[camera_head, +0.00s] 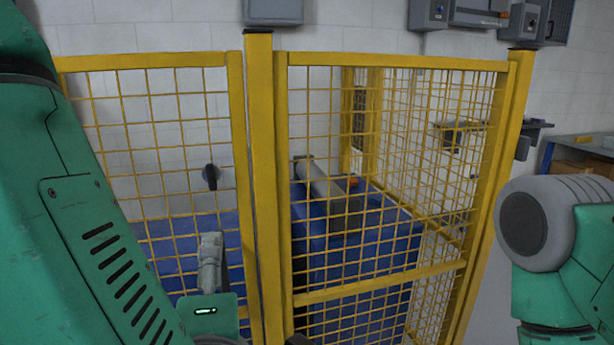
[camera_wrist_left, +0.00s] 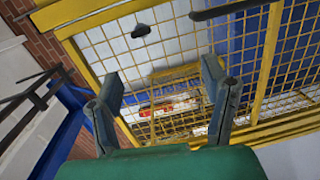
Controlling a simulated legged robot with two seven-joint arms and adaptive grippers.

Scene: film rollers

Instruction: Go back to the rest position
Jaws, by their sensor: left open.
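My left gripper (camera_head: 210,258) is low in the left half of the head view, in front of the yellow mesh fence panel (camera_head: 146,59). In the left wrist view, the left gripper (camera_wrist_left: 163,85) has its two grey fingers wide apart with nothing between them. The mesh also shows there beyond the fingers. My right arm's green and grey links are at the right edge of the head view; its gripper is out of sight.
A dark handle (camera_head: 210,176) is at the left mesh panel. A yellow post (camera_head: 261,180) stands between the panels. Behind the mesh, a grey roller (camera_head: 315,177) rests on a blue block (camera_head: 395,245). Grey boxes (camera_head: 273,11) hang on the white wall.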

